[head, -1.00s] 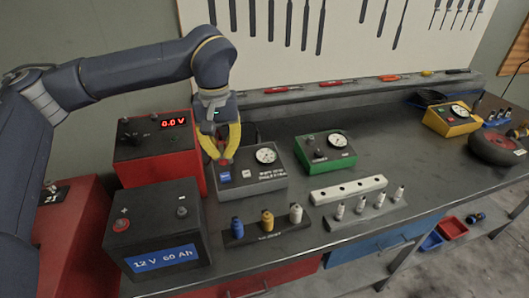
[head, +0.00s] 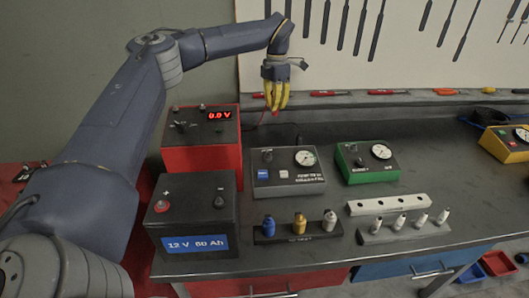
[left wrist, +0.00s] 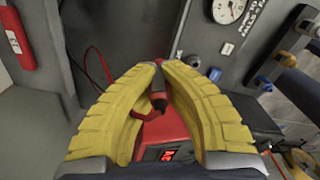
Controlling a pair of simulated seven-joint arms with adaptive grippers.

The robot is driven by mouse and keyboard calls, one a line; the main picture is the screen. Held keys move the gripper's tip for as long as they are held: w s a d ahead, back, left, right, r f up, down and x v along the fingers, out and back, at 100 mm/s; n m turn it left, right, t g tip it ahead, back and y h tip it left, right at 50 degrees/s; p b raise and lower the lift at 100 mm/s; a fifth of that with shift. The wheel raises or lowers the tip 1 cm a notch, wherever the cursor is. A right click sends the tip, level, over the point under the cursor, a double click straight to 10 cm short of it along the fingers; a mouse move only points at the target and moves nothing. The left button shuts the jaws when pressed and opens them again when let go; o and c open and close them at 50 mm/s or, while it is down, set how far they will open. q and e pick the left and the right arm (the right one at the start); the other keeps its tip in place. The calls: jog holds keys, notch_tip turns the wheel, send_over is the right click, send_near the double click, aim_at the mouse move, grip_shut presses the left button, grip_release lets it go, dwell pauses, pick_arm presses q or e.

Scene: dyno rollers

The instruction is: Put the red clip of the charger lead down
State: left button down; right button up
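My left gripper (head: 276,100) has its yellow fingers closed together above the bench, behind the grey meter box. The red clip (head: 275,114) of the charger lead shows small at the fingertips. In the left wrist view the clip (left wrist: 158,94), dark with red, lies between the fingers of the left gripper (left wrist: 158,66). Its thin red lead (left wrist: 101,62) loops off to the left. The red charger (head: 202,149), reading 0.0 V, stands left of the gripper; it also shows below the clip in the wrist view (left wrist: 165,128). My right gripper is not in view.
A dark 12 V 60 Ah battery (head: 198,223) stands in front of the charger. The grey meter box (head: 289,180) and green box (head: 366,166) stand to the right. Racks with small bottles (head: 299,229) line the front. A tool ledge (head: 345,101) runs along the back.

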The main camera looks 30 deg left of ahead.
pick_arm(q)
jog(key=w+a+n, duration=0.2)
jog(key=a+n, duration=0.3)
jog(key=a, duration=0.1)
jog(key=f, duration=1.9)
jog(key=shift+d+f, duration=0.15)
jog(key=shift+d, duration=0.1)
jog(key=shift+f, duration=0.15)
jog(key=c, duration=1.6)
grip_release()
notch_tip(320, 180, up, 12)
